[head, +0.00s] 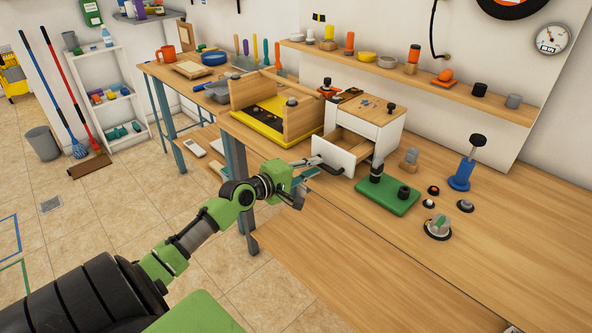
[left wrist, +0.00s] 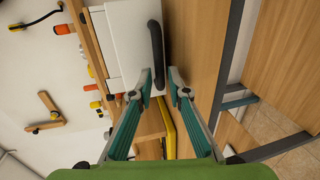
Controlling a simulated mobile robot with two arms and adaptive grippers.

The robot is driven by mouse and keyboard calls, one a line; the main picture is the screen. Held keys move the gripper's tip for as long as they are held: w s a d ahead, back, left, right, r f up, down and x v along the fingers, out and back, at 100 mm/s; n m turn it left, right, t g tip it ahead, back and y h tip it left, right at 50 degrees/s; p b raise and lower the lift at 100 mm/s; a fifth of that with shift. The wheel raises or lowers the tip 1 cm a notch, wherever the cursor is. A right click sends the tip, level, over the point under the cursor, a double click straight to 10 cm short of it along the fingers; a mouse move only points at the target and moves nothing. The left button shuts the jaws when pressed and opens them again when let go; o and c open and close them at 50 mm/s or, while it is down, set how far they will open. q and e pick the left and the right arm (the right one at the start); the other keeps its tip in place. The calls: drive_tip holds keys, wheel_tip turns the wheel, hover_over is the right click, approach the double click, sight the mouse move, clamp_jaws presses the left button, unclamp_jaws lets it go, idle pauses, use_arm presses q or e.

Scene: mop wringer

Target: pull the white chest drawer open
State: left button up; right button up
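The white chest (head: 378,118) with a wooden top stands on the workbench. Its drawer (head: 336,157) is partly out, with its wooden inside showing. A dark bar handle (head: 328,166) is on the white drawer front; the handle also shows in the left wrist view (left wrist: 156,54). My left gripper (head: 312,161) is at the drawer front. In the left wrist view its teal-padded fingers (left wrist: 162,80) are apart, with one end of the handle between the tips. I cannot tell whether a finger touches it. My right gripper is in neither view.
A green block (head: 388,194) with dark knobs is right of the drawer. A yellow tray with wooden sides (head: 301,122) stands left of the chest. A blue-based plunger (head: 461,176) and several knobs are farther right. The bench front right is clear.

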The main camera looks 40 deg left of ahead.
use_arm(q)
drive_tip(key=d+v, duration=0.1)
drive_tip(key=v, duration=0.9)
drive_tip(key=shift+a, duration=0.45)
drive_tip(key=s+a+f+m+g+y, duration=0.1)
drive_tip(key=s+a+f+g, duration=0.15)
drive_tip(key=f, duration=0.95)
drive_tip(key=s+a+f+m+g+y, duration=0.1)
drive_tip(key=s+f+g+y, duration=0.15)
drive_tip(key=f, duration=0.85)
drive_tip(key=s+d+f+m+g, duration=0.1)
drive_tip(key=s+d+f+m, duration=0.1)
drive_tip(key=s+f, duration=0.45)
drive_tip(key=s+d+f+m+g, duration=0.2)
drive_tip(key=s+f, duration=0.1)
drive_tip(key=f, duration=0.7)
drive_tip(key=s+d+f+m+g+h, duration=0.1)
drive_tip(key=s+d+f+m+g, duration=0.2)
drive_tip(key=s+d+f+m, duration=0.3)
drive_tip(key=s+d+f+m+g+h, duration=0.1)
drive_tip(key=s+d+f+m+g, duration=0.2)
drive_tip(key=s+d+f+m, duration=0.4)
drive_tip(key=s+d+f, duration=0.4)
drive_tip(key=s, duration=0.4)
drive_tip(key=s+d+f, duration=0.4)
drive_tip(key=s+d, duration=0.1)
drive_tip(key=s, duration=0.3)
drive_tip(key=shift+s+m+g, duration=0.2)
drive_tip(key=shift+m+g, duration=0.1)
